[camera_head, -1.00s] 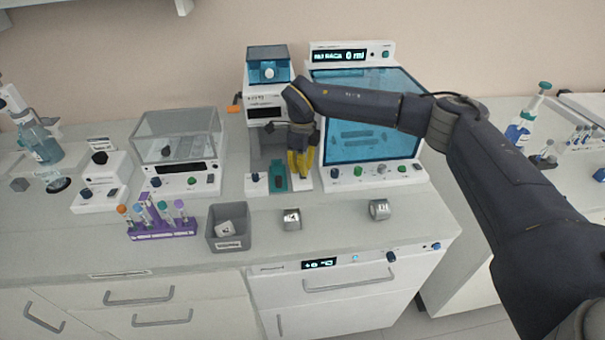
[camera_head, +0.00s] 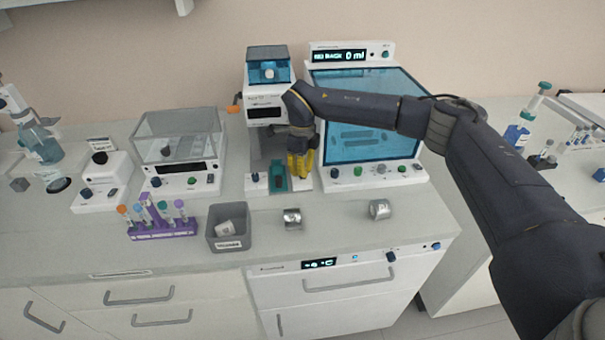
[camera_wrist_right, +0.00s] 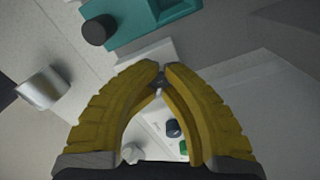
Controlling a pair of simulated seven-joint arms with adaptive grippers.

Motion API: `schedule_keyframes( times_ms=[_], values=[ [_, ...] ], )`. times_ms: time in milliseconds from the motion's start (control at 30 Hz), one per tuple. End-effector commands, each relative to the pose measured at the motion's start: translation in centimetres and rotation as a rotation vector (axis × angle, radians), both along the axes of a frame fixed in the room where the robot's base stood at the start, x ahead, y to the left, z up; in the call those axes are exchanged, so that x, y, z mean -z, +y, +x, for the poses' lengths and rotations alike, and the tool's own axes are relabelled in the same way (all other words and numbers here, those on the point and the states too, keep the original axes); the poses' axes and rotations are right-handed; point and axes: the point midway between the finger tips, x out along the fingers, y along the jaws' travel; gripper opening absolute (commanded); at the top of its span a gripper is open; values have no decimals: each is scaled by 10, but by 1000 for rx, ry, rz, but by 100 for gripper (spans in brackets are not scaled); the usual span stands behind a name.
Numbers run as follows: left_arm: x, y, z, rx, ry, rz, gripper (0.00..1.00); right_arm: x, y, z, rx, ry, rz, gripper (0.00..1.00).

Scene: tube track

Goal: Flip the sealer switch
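The sealer (camera_head: 268,92) is the white upright machine with a blue-tinted top and a teal slide (camera_head: 278,184) on its base. My right gripper (camera_head: 300,176) is pointed down over the right end of that base, beside the slide. In the wrist view its yellow fingers (camera_wrist_right: 161,74) come together at the tips, just beside the white base edge (camera_wrist_right: 148,58). A small dark piece shows at the tips; I cannot tell if it is the switch. The switch is not clearly visible, and the gripper covers that part of the base. My left gripper is out of view.
The blue-windowed cabinet (camera_head: 368,142) stands close on the right, with knobs along its front. Two metal cups (camera_head: 292,219) (camera_head: 380,209), a grey bin (camera_head: 229,241) and a purple tube rack (camera_head: 163,230) stand in front. The counter between the cups is clear.

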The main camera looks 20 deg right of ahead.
Motion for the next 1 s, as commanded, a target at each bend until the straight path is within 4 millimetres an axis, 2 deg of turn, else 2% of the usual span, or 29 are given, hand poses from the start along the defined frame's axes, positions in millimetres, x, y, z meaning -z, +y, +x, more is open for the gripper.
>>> schedule_keyframes(
  times_ms=[1000],
  values=[
    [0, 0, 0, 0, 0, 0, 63, -63, 0, 0, 0, 0, -1, 0]
  ],
)
